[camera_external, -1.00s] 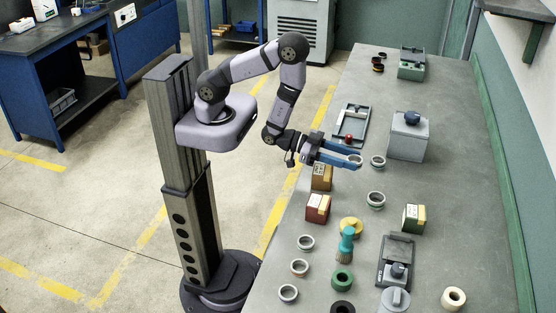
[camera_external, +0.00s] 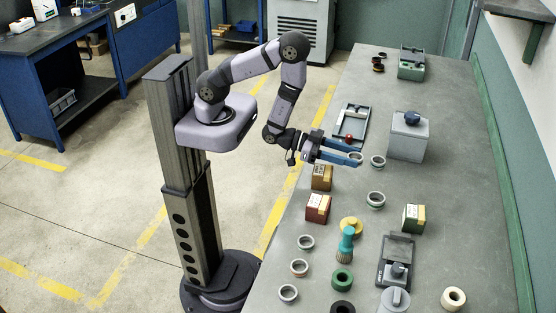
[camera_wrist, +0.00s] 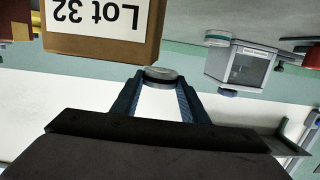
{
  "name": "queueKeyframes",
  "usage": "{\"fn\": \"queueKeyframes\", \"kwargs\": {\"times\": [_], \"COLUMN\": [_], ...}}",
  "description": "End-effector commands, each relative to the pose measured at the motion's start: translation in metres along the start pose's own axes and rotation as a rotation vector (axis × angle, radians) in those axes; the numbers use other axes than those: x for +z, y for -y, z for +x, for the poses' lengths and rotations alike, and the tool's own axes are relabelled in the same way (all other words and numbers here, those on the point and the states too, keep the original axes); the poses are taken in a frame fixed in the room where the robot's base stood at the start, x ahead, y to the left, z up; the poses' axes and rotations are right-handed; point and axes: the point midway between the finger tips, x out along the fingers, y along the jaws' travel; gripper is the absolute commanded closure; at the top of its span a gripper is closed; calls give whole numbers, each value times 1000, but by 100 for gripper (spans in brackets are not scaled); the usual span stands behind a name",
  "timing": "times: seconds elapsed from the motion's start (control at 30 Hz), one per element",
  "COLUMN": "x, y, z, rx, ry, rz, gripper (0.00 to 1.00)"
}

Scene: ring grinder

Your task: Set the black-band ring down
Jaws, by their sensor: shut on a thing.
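My gripper (camera_external: 356,160) is shut on a grey ring (camera_wrist: 161,74), held between the tips of its blue fingers. The ring also shows at the fingertips in the external view (camera_external: 356,157). The fingers reach over the left part of the grey bench (camera_external: 450,180), beyond the cardboard box. Any gap between ring and bench top is hard to judge. Another grey ring (camera_external: 378,161) stands just right of the fingertips, apart from them.
A cardboard box (camera_external: 322,177) marked "Lot 32" (camera_wrist: 100,20) is close below the gripper; a red box (camera_external: 317,208) is nearer. A tray with a red knob (camera_external: 349,138) lies behind, a grey cabinet (camera_external: 408,137) to the right. Several rings lie toward the front.

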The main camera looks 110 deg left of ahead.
Motion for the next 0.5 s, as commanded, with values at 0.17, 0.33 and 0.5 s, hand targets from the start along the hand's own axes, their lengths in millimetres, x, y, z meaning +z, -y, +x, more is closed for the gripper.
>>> {"fn": "queueKeyframes", "kwargs": {"times": [0.17,0.33,0.5], "x": [-3,-8,-21], "y": [49,121,198], "z": [-1,-12,-33], "rx": [-109,-272,-436], "ry": [-4,-7,-9], "rz": [-16,-40,-63], "gripper": [85,85,85]}}
